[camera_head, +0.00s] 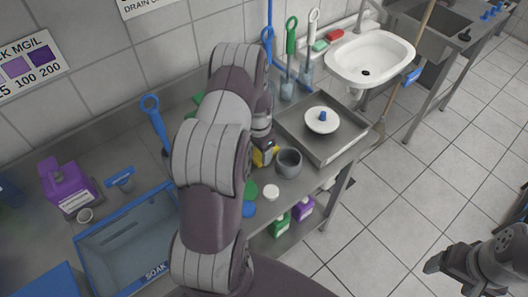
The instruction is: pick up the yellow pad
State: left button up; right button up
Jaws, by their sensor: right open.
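The yellow pad (261,158) shows as a small yellow patch on the steel bench, just left of a grey cup. My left arm reaches over the bench and hides part of the pad. My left gripper (264,148) points down right at the pad; its fingers are mostly hidden, and I cannot tell whether they are closed on it. My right gripper (436,264) is at the lower right, open and empty, over the floor and away from the bench.
The grey cup (289,162) stands close beside the pad. A steel tray (341,150) holds a white disc with a blue knob. A blue-rimmed soak bin (128,223) and purple jug (66,187) are left. A white sink (369,57) is behind.

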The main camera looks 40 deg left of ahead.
aim_at(260, 154)
pick_arm(q)
jog(key=shift+d+r+b, duration=0.2)
jog(key=shift+b, duration=0.4)
notch_tip(260, 154, up, 6)
jog(key=shift+r+b, duration=0.2)
jog(key=shift+b, duration=0.6)
jog(key=s+d+b, duration=0.2)
jog(key=d, duration=0.7)
jog(key=s+d+b, duration=0.2)
jog(key=s+d, duration=0.1)
jog(key=d, duration=0.7)
jog(key=shift+s, duration=0.3)
jog(key=o, duration=0.4)
jog(key=shift+r, duration=0.1)
jog(key=shift+c, duration=0.2)
jog(key=shift+a, duration=0.1)
jog(key=shift+c, duration=1.4)
